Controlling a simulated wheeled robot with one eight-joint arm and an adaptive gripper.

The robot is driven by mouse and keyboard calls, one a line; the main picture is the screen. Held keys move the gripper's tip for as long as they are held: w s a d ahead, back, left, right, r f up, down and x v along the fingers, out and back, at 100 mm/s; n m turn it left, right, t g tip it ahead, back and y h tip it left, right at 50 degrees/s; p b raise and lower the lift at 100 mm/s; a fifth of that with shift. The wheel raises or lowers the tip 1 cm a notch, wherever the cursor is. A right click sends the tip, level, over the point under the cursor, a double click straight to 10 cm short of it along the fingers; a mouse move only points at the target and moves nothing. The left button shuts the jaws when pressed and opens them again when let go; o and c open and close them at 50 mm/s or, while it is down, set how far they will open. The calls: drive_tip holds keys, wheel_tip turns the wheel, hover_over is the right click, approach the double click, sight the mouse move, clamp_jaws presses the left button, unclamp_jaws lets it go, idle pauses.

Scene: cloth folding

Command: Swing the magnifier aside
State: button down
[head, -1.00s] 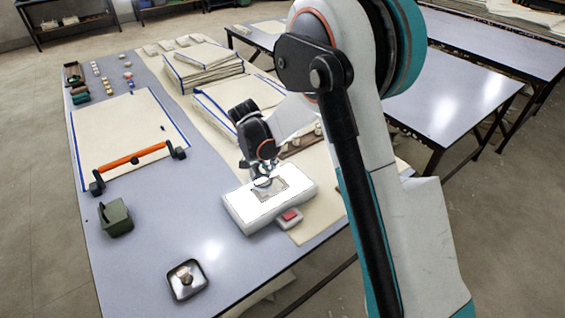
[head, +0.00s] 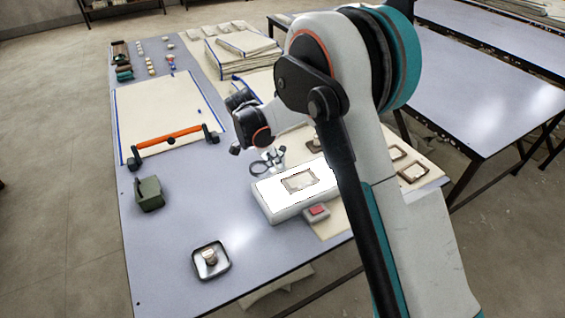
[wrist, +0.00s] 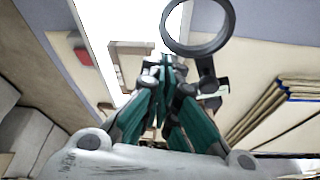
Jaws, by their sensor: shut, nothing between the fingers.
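The magnifier (head: 255,170) is a dark ring beside the left back edge of the lit white light box (head: 262,197) in the head view. In the wrist view, its ring (wrist: 199,49) is at the top, right of my fingertips, with its mount partly hidden behind my gripper. My gripper (wrist: 165,65) is shut and empty; its fingertips show near the light box edge. Whether they touch the magnifier is unclear. A small framed cloth swatch (head: 299,181) lies on the light box, clear of the ring in the head view.
A red-button box (head: 316,211) sits at the light box's front. A metal dish (head: 210,263), a green box (head: 149,194) and an orange-handled bar (head: 170,138) stand left. Folded cloth stacks (head: 240,58) lie behind.

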drive_tip(key=shift+w+a, duration=0.3)
drive_tip(key=shift+a, duration=0.3)
drive_tip(key=shift+w+a, duration=0.25)
drive_tip(key=shift+a, duration=0.35)
drive_tip(key=shift+a, duration=0.1)
